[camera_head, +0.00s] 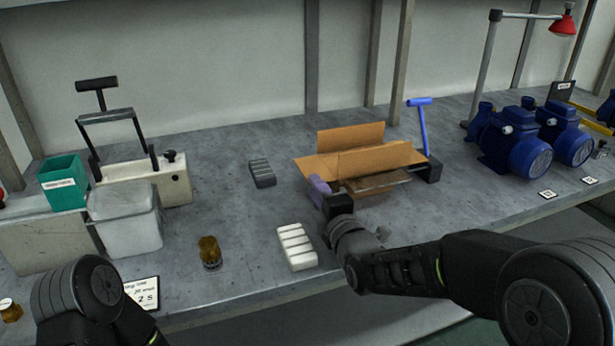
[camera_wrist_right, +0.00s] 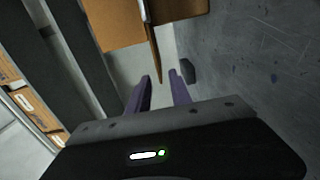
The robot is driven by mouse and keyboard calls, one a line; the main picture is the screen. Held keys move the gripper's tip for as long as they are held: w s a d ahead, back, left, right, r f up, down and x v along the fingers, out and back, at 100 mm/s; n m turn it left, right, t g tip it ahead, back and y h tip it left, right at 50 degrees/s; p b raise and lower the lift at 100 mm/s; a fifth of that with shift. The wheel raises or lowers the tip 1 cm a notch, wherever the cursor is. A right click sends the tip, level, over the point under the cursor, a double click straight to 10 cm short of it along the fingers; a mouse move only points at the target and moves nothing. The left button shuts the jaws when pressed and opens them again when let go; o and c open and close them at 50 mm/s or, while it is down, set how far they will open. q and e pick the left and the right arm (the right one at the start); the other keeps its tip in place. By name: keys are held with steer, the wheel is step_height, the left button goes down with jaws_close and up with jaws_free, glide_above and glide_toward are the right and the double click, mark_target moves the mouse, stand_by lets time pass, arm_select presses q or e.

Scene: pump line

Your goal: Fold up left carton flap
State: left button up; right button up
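The open brown carton (camera_head: 378,160) sits on the grey bench right of centre. Its far flap (camera_head: 350,137) stands up. My right gripper (camera_head: 320,190) is at the carton's left front corner, its purple fingers partly hidden by my own wrist. In the right wrist view the two fingers (camera_wrist_right: 163,90) are apart. A thin cardboard flap edge (camera_wrist_right: 155,65) points down towards the gap between them; I cannot tell whether it touches either finger. My left arm shows at the lower left, but its gripper is out of the picture.
A blue T-handle (camera_head: 421,125) stands right of the carton. A dark grey block (camera_head: 262,173) and a white ribbed block (camera_head: 296,247) lie to its left. An amber jar (camera_head: 210,252) stands near the front. Blue pumps (camera_head: 515,145) stand at the right.

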mark_target(314, 169)
steer(key=x, duration=0.6)
steer(key=shift+c, duration=0.3)
jaws_close()
stand_by(1.0)
